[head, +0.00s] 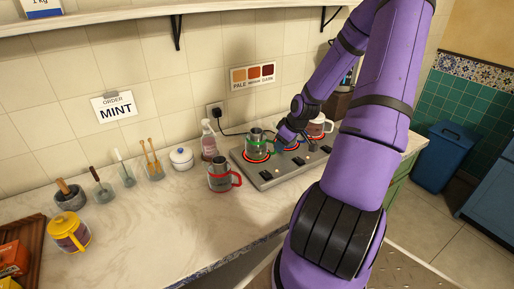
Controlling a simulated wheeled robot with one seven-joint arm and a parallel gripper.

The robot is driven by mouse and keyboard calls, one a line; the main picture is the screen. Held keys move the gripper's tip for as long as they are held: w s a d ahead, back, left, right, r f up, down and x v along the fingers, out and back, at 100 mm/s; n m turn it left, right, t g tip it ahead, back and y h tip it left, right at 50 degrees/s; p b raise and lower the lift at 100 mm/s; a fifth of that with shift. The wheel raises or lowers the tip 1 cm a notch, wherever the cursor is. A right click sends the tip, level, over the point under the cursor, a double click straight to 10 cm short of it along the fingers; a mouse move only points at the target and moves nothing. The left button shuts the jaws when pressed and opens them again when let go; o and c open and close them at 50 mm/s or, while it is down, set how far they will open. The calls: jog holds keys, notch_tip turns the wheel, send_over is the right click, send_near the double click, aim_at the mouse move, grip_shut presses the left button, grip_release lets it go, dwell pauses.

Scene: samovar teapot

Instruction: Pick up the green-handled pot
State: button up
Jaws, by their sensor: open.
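The green-handled pot (256,143) is a metal pot with a green band and handle. It stands upright on the left burner of the grey hotplate (265,178), and the burner around its base glows red. My gripper (277,141) is open, reaching down from the upper right close beside the pot's right side. The fingers are small here, and I cannot tell whether they touch the pot or sit around its handle.
A red-handled pot (219,174) stands on the counter, left of the hotplate. Another pot (318,126) stands at the hotplate's right end, partly behind my arm. A spray bottle (208,140) and a white lidded jar (181,157) stand at the left. The front counter is clear.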

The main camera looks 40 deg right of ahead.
aim_at(275, 151)
jog(key=shift+w+a+x, duration=0.1)
jog(key=shift+w+x, duration=0.1)
jog(key=shift+x, duration=0.85)
jog(key=shift+w+a+x, duration=0.1)
jog(key=shift+w+x, duration=0.1)
jog(key=shift+x, duration=0.85)
jog(key=shift+w+f, duration=0.25)
jog(key=shift+f, duration=0.1)
grip_shut()
